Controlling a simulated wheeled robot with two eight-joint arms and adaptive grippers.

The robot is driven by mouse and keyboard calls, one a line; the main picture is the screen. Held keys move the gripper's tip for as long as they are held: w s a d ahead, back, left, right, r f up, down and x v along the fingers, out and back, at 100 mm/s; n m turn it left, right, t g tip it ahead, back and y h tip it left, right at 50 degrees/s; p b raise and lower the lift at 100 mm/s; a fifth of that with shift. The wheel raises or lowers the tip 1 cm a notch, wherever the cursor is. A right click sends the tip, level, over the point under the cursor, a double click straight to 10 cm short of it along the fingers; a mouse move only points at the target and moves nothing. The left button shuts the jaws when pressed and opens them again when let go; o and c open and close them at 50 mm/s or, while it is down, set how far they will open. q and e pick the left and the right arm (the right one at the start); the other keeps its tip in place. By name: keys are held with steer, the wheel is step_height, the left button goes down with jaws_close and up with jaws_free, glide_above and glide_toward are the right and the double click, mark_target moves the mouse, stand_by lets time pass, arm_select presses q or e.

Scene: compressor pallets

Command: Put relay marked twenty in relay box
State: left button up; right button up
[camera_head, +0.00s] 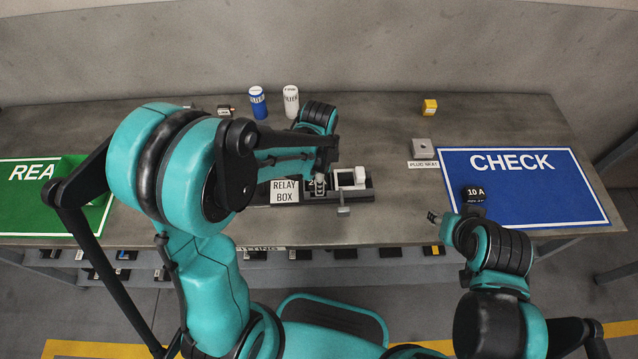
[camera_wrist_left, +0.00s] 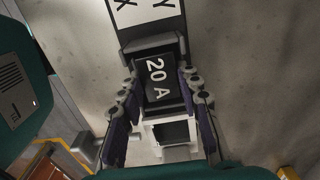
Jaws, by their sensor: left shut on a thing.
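The relay marked 20 A (camera_wrist_left: 157,79) is black with white lettering and lies between the fingers of my left gripper (camera_wrist_left: 160,100) in the left wrist view. In the head view my left gripper (camera_head: 320,184) is over the relay box (camera_head: 363,194), a dark tray beside its white RELAY BOX label (camera_head: 284,191). The relay shows only as a small dark patch (camera_head: 311,183) there. The box holds a white open-framed part (camera_wrist_left: 173,134). Whether the relay touches the box's bottom is unclear. My right gripper (camera_head: 436,217) is small, near the table's front edge, and its opening is unclear.
A black 10 A relay (camera_head: 474,193) lies on the blue CHECK mat (camera_head: 540,185). A green mat (camera_head: 30,215) is at the left. Blue (camera_head: 258,102) and white (camera_head: 291,101) cylinders stand at the back, with a yellow block (camera_head: 429,107) and grey block (camera_head: 422,148) farther right.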

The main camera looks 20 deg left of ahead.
arm_select(q)
steer(key=shift+f, duration=0.2)
steer(key=shift+f, duration=0.1)
steer(key=shift+f, duration=0.15)
steer(key=shift+s+f+b, duration=0.3)
steer(key=shift+b, duration=0.25)
jaws_close()
steer(key=o, duration=1.1)
jaws_free()
steer(key=shift+d, duration=0.1)
steer(key=shift+o, duration=0.2)
steer(key=shift+w+f, duration=0.15)
steer(key=shift+w, duration=0.15)
steer(key=shift+s, duration=0.1)
